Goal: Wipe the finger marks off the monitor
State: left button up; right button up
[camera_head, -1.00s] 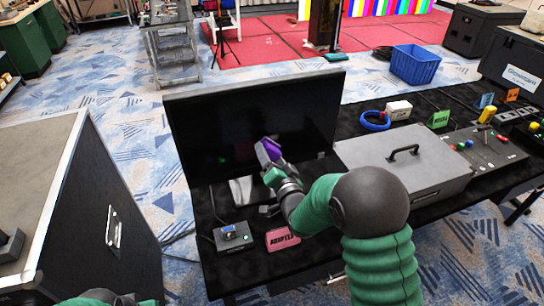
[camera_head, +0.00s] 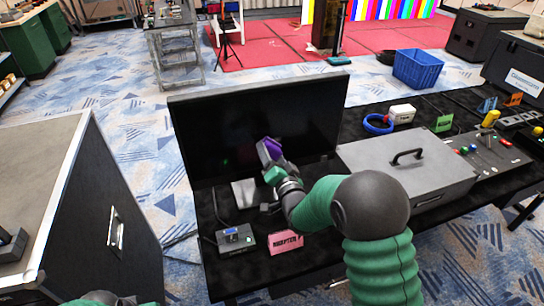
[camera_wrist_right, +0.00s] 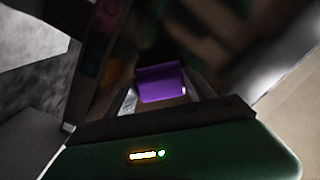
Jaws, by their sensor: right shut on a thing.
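The monitor (camera_head: 225,128) stands on the black table, its dark screen facing me. No finger marks can be made out on it; a small green glint shows at its lower left. My right gripper (camera_head: 270,161) is shut on a purple pad (camera_head: 269,148), held in front of the lower middle of the screen. Whether the pad touches the glass cannot be told. In the right wrist view the purple pad (camera_wrist_right: 161,83) sits between the two fingertips, with the dark screen blurred beyond. My left gripper is out of view; only a bit of my left arm shows at the bottom left.
A small grey box (camera_head: 235,238) and a pink tag (camera_head: 286,241) lie before the monitor. A grey case (camera_head: 405,165) with a handle stands to its right, near my right arm. A blue tape roll (camera_head: 378,123) lies behind the case. A large black case (camera_head: 100,215) stands left.

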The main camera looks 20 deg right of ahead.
aim_at(282, 146)
jog(key=shift+w+d, duration=0.1)
jog(key=shift+w, duration=0.1)
jog(key=shift+d+b, duration=0.3)
jog(key=shift+d, duration=1.7)
jog(key=shift+a+r+b, duration=0.15)
jog(key=shift+a+b, duration=0.4)
jog(key=shift+a, duration=1.5)
jog(key=shift+w, duration=0.1)
jog(key=shift+s, duration=0.4)
jog(key=s, duration=0.4)
jog(key=shift+s+d+f, duration=0.15)
jog(key=shift+s+f, duration=0.05)
jog(key=shift+s, duration=0.3)
